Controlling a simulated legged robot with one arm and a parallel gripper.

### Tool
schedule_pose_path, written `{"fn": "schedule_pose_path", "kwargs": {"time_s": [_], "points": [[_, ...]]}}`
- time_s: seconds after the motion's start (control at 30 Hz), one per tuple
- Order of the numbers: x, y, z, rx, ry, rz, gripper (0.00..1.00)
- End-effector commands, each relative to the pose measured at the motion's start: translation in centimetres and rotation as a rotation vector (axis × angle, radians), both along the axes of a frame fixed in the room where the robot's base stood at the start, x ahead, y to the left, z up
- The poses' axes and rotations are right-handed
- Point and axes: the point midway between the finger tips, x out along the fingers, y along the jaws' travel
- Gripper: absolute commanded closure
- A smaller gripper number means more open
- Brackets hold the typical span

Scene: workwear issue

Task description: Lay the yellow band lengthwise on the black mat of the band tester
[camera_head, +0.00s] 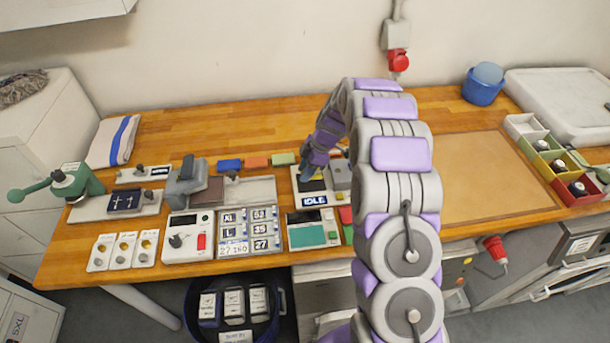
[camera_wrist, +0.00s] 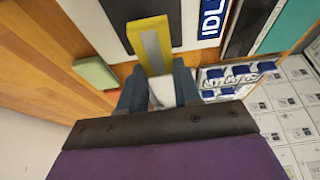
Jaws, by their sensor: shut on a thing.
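The yellow band (camera_wrist: 148,40) has a grey stripe along its middle. My gripper (camera_wrist: 158,72) is shut on its near end, and the band points away from the fingers over the black mat (camera_wrist: 172,12) of the band tester (camera_wrist: 92,20). I cannot tell whether the band touches the mat. In the head view, the band tester (camera_head: 299,203) has a display reading IDLE, and my gripper (camera_head: 309,168) is over its mat. There the arm and fingers hide most of the band.
Blue, orange and green blocks lie left of the tester; the green block (camera_head: 283,159) is nearest. A grey block (camera_head: 341,175) stands at the tester's right. A teal-topped device (camera_head: 306,236) is in front. A tan board (camera_head: 490,180) lies right of my arm.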

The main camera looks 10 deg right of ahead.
Motion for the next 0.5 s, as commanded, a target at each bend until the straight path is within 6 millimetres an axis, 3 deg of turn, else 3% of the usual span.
{"fn": "schedule_pose_path", "kwargs": {"time_s": [0.2, 0.4, 0.5], "points": [[0.8, 0.1, -0.1, 0.000, -0.001, 0.000, 0.96], [0.8, 0.0, -3.1, 0.000, 0.001, -0.002, 0.96], [0.8, 0.0, -3.6, 0.000, -0.002, -0.002, 0.96]]}}
